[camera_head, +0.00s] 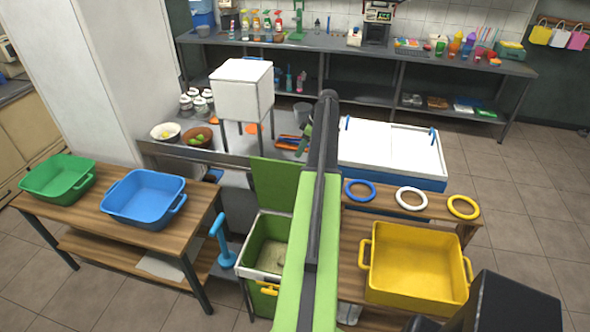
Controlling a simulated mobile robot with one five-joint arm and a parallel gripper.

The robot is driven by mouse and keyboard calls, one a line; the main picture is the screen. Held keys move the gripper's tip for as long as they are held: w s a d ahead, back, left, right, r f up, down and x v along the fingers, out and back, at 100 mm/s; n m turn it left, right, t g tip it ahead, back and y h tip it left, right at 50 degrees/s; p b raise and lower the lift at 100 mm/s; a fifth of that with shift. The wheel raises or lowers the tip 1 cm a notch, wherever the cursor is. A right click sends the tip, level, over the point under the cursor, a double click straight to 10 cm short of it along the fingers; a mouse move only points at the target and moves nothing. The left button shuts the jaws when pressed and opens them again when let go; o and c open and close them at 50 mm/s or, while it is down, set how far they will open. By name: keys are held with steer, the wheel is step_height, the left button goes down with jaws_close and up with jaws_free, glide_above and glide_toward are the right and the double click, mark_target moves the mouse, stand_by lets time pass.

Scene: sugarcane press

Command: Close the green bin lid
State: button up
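The green bin (273,247) stands on the floor in the middle, between the two wooden tables. Its top is open, and its inside and a pale rim show. The green lid (275,186) stands raised, roughly upright, at the back of the bin. My arm, green and dark grey, reaches forward just right of the bin and lid and covers part of their right side. What seems to be my gripper (304,139) shows small beside the far end of the arm, beyond the lid. Its fingers are too small and partly hidden to tell whether they are open.
A blue upright handle (222,240) stands just left of the bin. The left table holds a green tub (58,178) and a blue tub (143,197). A yellow crate (417,262) is on the right table. A white box (242,90) stands on the counter behind.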

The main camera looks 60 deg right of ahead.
steer(key=b+x, duration=0.4)
steer(key=x, duration=0.2)
steer(key=shift+r, duration=0.1)
jaws_close()
stand_by(1.1)
